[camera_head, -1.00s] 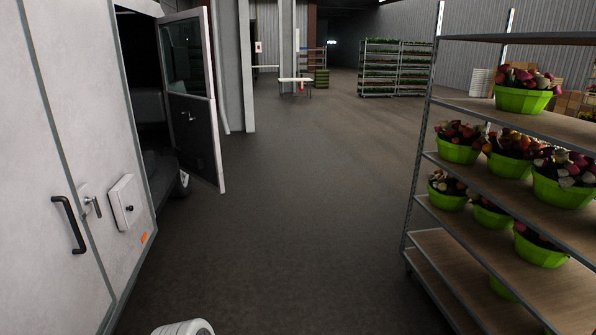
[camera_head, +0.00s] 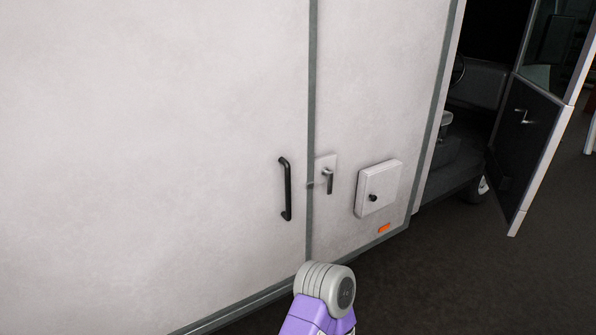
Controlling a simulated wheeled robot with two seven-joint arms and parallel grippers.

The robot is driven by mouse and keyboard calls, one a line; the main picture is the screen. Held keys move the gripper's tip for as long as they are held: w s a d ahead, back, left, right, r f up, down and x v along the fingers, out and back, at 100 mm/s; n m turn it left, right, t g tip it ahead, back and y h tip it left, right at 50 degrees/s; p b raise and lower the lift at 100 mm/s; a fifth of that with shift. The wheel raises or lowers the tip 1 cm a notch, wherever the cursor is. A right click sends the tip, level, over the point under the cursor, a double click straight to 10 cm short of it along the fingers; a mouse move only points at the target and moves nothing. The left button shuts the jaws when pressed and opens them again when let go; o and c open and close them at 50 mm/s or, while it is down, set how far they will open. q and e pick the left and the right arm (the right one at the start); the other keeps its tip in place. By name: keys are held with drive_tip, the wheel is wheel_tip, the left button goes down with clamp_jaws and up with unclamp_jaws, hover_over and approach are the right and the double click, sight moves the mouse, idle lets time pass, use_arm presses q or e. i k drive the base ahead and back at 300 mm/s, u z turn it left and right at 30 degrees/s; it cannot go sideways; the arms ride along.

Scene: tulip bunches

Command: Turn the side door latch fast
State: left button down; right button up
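The side door latch (camera_head: 328,180) is a small metal handle on a light plate, just right of the dark seam in the white vehicle wall. Its lever hangs downward, and a short bar reaches left across the seam. The side door (camera_head: 180,150) is the white panel left of the seam and sits flush with the wall. A black grab handle (camera_head: 286,188) is on it, left of the latch. A grey and purple part of my arm rises at the bottom middle, below the latch and apart from it. Neither gripper is in view.
A white box with a black knob (camera_head: 378,188) sticks out right of the latch. An orange marker (camera_head: 384,228) is below it. The open cab door (camera_head: 530,120) stands out at the right. Dark floor (camera_head: 450,280) is clear at the lower right.

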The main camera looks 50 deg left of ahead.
sight(325, 171)
drive_tip(key=u, duration=1.05)
drive_tip(key=i, duration=1.1)
drive_tip(key=u, duration=1.3)
drive_tip(key=i, duration=0.2)
drive_tip(key=u, duration=0.1)
